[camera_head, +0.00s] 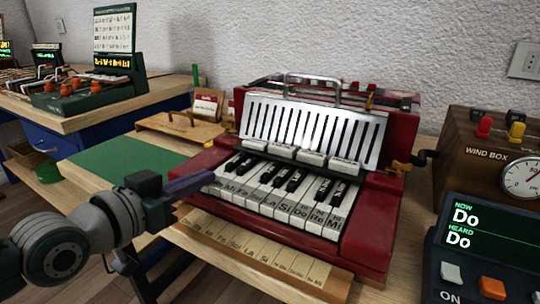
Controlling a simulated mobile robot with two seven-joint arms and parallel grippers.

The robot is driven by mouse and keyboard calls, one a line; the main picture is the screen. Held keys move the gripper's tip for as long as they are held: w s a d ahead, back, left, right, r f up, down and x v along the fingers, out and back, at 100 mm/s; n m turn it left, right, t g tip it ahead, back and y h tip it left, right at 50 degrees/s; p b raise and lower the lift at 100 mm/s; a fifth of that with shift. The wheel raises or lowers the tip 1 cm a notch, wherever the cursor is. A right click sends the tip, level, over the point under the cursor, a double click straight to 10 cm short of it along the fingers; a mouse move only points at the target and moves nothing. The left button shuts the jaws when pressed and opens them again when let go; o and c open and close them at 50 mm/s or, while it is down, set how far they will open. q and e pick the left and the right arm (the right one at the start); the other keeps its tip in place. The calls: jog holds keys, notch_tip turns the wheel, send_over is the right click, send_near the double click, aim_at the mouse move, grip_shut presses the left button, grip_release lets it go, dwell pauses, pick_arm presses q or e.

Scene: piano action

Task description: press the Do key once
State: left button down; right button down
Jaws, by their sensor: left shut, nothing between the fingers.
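A red piano-action box (385,215) stands on the wooden table with a row of white and black keys facing me. The white keys carry note names; a Do key (300,211) shows toward the right, between Si and Re. My left gripper (208,179) comes in from the left, shut and empty, with its tip at the left end of the keys. It hides part of the leftmost keys, so I cannot tell whether it touches one. The display box (485,235) at the right reads "NOW Do" and "HEARD Do". My right gripper is not in view.
A wooden strip with note names (255,255) lies in front of the keys. A wind box (475,180) with a gauge stands at the right, and a crank (415,160) sticks out of the red box. A green mat (125,160) lies left.

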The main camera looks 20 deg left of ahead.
pick_arm(q)
notch_tip(320, 180, up, 5)
jog(key=p, duration=0.4)
jog(key=f+p+v, duration=0.1)
jog(key=p+v, duration=0.1)
jog(key=v, duration=0.7)
jog(key=shift+s, duration=0.6)
